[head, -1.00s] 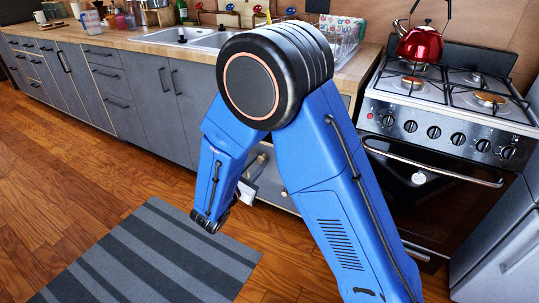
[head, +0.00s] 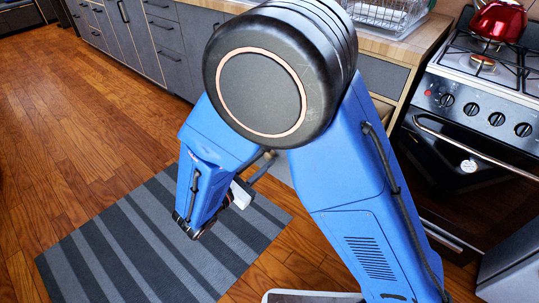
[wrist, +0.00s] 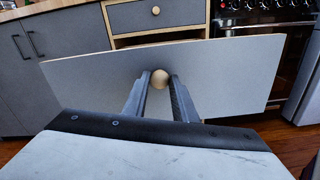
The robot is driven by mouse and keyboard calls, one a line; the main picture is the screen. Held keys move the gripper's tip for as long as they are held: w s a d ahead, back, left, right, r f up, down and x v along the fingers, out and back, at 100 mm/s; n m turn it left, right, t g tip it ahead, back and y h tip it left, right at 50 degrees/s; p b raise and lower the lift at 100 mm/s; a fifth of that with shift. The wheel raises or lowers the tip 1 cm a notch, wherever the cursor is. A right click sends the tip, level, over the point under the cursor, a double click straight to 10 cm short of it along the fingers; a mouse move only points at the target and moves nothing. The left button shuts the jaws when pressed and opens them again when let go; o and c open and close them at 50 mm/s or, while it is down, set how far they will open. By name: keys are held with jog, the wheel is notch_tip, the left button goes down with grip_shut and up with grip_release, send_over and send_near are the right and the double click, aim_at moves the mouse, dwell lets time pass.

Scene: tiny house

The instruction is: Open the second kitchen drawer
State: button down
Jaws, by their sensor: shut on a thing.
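The second kitchen drawer shows in the wrist view as a wide grey front panel (wrist: 90,88) with a round tan knob (wrist: 160,73). The panel stands out from the cabinet, with a gap and the wooden frame visible behind its top edge, so the drawer is at least partly open. My gripper (wrist: 160,83) is shut on the knob, one finger at each side. The top drawer (wrist: 185,14), with its own round knob, is closed above. In the head view my arm hides most of the open drawer and the fingers.
The stove (head: 480,120) with a red kettle (head: 497,18) stands right of the drawers. Grey cabinets (head: 165,45) run to the left under the wooden counter. A striped rug (head: 110,255) lies on the wood floor, which is clear at the left.

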jog(key=shift+s+a, duration=0.15)
jog(key=shift+s, duration=0.1)
jog(key=c, duration=1.4)
grip_release()
jog(key=shift+c, duration=0.2)
jog(key=shift+a, duration=0.1)
jog(key=v, duration=1.7)
jog(key=shift+s, duration=0.15)
